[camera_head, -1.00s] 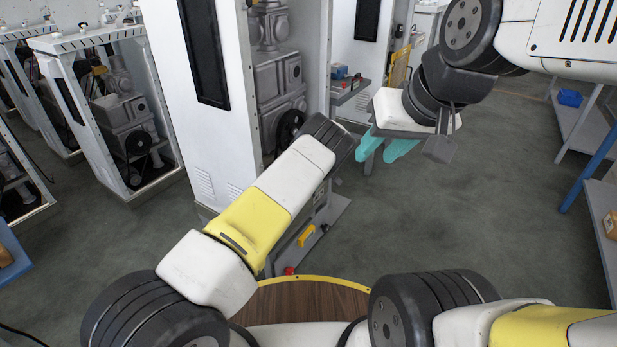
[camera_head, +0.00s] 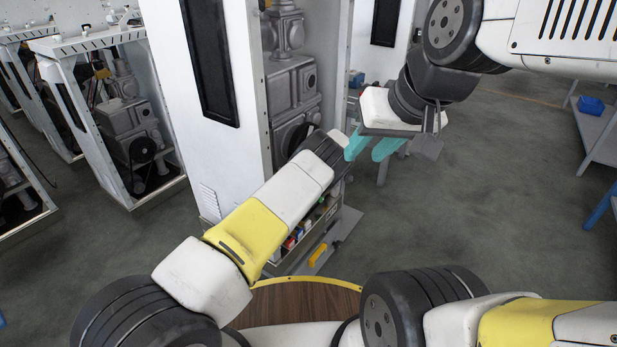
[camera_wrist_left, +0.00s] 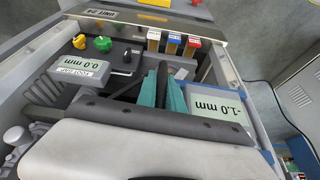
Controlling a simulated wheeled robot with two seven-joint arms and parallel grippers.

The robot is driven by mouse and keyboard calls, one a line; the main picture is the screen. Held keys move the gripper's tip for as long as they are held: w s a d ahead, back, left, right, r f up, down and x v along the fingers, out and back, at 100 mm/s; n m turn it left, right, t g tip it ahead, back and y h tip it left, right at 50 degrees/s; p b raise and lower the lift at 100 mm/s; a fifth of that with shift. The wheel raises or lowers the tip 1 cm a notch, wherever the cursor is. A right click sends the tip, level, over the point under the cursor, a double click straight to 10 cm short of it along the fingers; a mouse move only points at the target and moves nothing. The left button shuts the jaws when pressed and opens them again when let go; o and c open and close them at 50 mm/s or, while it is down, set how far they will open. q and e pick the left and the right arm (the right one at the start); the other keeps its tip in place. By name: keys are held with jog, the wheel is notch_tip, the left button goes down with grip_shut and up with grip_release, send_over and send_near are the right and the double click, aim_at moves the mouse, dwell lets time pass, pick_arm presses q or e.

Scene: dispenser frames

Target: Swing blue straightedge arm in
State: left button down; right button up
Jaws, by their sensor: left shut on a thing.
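My left gripper (camera_wrist_left: 163,92) has teal fingers and is shut on a thin dark upright part inside an open dispenser unit. I cannot tell whether this part belongs to the blue straightedge arm, and no blue arm shows clearly. In the head view the left gripper is hidden behind my left wrist at the open cabinet (camera_head: 228,130). My right gripper (camera_head: 371,147) is open and empty in the air, right of that cabinet.
In the left wrist view, a display (camera_wrist_left: 80,66) reads 0.0 mm and another (camera_wrist_left: 218,112) reads -1.0 mm. Yellow and green knobs (camera_wrist_left: 102,44) are near the first. Several open frames (camera_head: 125,120) stand at left. A shelf (camera_head: 600,130) is at right, with free floor before it.

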pick_arm(q)
jog(key=shift+a+f, duration=0.1)
jog(key=shift+a, duration=0.3)
jog(key=c, duration=1.5)
grip_release()
jog(key=shift+d, duration=0.1)
